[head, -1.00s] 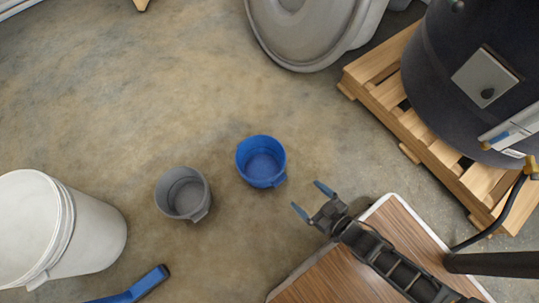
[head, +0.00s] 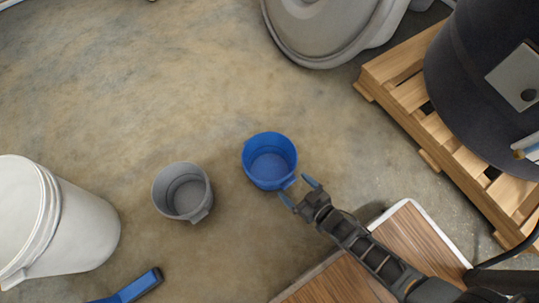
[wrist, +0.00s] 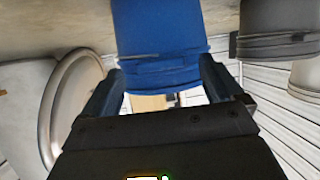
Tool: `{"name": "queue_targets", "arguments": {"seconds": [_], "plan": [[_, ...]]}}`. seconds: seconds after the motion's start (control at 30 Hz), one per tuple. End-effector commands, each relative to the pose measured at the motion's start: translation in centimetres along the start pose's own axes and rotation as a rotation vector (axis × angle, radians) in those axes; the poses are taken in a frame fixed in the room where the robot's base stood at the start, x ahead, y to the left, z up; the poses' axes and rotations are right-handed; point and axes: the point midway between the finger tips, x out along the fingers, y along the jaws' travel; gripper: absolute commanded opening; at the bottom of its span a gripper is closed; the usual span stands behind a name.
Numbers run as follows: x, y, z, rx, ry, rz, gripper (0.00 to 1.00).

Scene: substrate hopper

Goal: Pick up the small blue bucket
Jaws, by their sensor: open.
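The small blue bucket (head: 270,160) stands upright on the concrete floor near the middle of the head view, its open top facing up and its inside empty. In the wrist view my gripper (wrist: 160,75) has a finger on either side of the bucket's near edge. I cannot tell whether they touch it.
A grey bucket (head: 183,191) stands close to the left of the blue one. A large white bucket (head: 80,235) and a blue-handled tool (head: 130,289) lie farther left. A dark drum (head: 490,100) on a wooden pallet (head: 400,90) stands at right. Floor above the buckets is clear.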

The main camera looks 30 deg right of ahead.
Motion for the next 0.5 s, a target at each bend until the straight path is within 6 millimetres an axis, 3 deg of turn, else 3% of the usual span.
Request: {"name": "queue_targets", "arguments": {"seconds": [0.13,0.37,0.5], "plan": [[2.0,0.0,0.2,0.000,0.000,0.000,0.94],[2.1,0.0,0.0,0.000,-0.001,-0.001,0.94],[2.1,0.0,0.0,0.000,0.000,-0.001,0.81]]}}
